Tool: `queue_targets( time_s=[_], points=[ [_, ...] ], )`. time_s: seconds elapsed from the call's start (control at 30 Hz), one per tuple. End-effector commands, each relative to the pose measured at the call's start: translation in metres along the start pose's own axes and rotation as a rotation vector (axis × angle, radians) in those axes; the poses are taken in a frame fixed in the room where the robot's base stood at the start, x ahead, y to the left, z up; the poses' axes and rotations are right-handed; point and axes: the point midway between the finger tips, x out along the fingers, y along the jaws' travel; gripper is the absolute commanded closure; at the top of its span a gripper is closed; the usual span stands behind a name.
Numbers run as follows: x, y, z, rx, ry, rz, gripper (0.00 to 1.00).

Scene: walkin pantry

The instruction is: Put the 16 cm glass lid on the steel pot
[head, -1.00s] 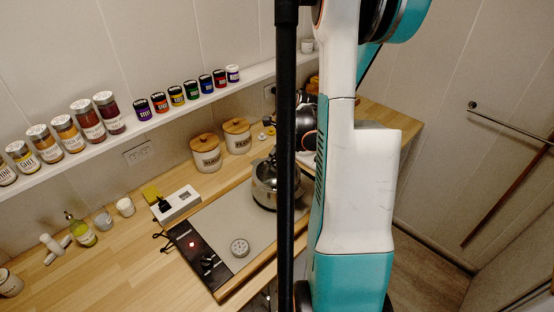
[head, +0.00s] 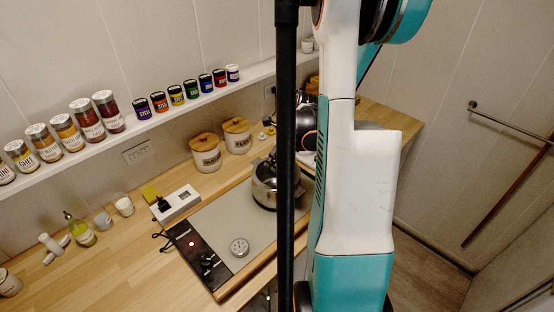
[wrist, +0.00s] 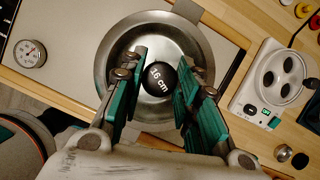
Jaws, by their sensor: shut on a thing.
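The steel pot (head: 264,193) stands on the grey hob plate, partly behind my dark column in the head view. In the wrist view its round steel rim (wrist: 108,50) lies below my gripper. The glass lid shows mainly by its black knob, marked 16 cm (wrist: 160,77), near the middle of the pot opening. My gripper (wrist: 163,86) is shut on this knob, with a green-padded finger on each side. In the head view my gripper (head: 270,163) is a dark shape over the pot. The clear glass is hard to make out, and I cannot tell whether its edge touches the rim.
A round dial (head: 239,247) lies on the hob plate (head: 215,222). A white device (head: 179,204) and two lidded canisters (head: 206,155) stand behind, along the wall. Jars line the shelf (head: 150,123) above.

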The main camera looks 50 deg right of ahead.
Motion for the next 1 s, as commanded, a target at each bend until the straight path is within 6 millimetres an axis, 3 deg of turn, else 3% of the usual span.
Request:
queue_targets(
  time_s=[0.13,0.17,0.27,0.67,0.87,1.0],
  points=[
    [0.002,0.0,-0.001,0.0,0.0,0.0,1.0],
    [0.002,0.0,-0.001,0.0,0.0,0.0,0.68],
    [0.001,0.0,0.0,0.0,0.0,0.0,0.47],
    [-0.002,0.0,-0.001,0.0,0.0,0.0,0.47],
    [-0.023,0.0,-0.001,0.0,0.0,0.0,0.47],
    [-0.049,0.0,-0.001,0.002,0.0,-0.001,0.47]
  ],
)
